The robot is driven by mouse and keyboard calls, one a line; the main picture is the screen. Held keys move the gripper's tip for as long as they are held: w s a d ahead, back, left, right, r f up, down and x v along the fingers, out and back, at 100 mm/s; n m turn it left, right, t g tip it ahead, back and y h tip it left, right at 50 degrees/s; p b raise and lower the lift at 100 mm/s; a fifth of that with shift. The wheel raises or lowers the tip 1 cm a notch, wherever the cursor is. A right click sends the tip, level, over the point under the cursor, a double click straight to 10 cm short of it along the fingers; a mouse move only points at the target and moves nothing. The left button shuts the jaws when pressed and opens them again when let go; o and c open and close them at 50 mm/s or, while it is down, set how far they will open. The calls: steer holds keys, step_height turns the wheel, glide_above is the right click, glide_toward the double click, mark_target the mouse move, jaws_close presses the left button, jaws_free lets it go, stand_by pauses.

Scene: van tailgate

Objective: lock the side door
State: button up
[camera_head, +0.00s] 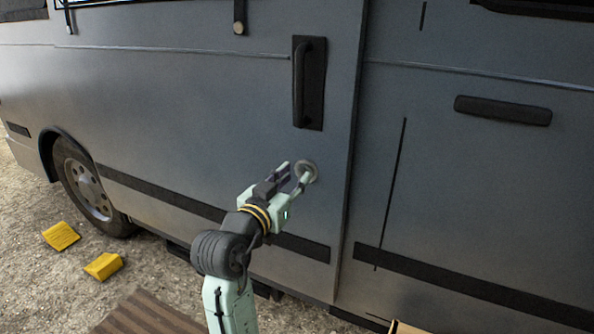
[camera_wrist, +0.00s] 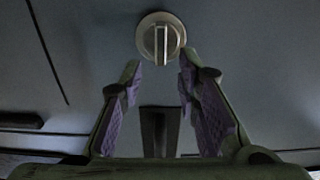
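The round metal lock knob (camera_head: 311,168) sits on the grey van side, below the black vertical door handle (camera_head: 301,85) and left of a vertical panel seam. In the wrist view the knob (camera_wrist: 146,40) shows a raised bar across its face, which stands upright in the picture. My gripper (camera_head: 292,172) is open and empty, close to the knob. In the wrist view its two fingertips (camera_wrist: 158,74) lie just below the knob in the picture, one to each side. I cannot tell whether either finger touches it. The grey side door panel (camera_head: 220,110) appears closed.
A black horizontal handle (camera_head: 503,110) is on the panel to the right. A wheel (camera_head: 88,188) and two yellow blocks (camera_head: 61,236) are at the left on gravel. A striped brown mat (camera_head: 150,315) lies at the bottom. The van side around the knob is mostly flat.

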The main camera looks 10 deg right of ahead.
steer(key=shift+x, duration=1.2)
steer(key=shift+c, duration=0.5)
jaws_close()
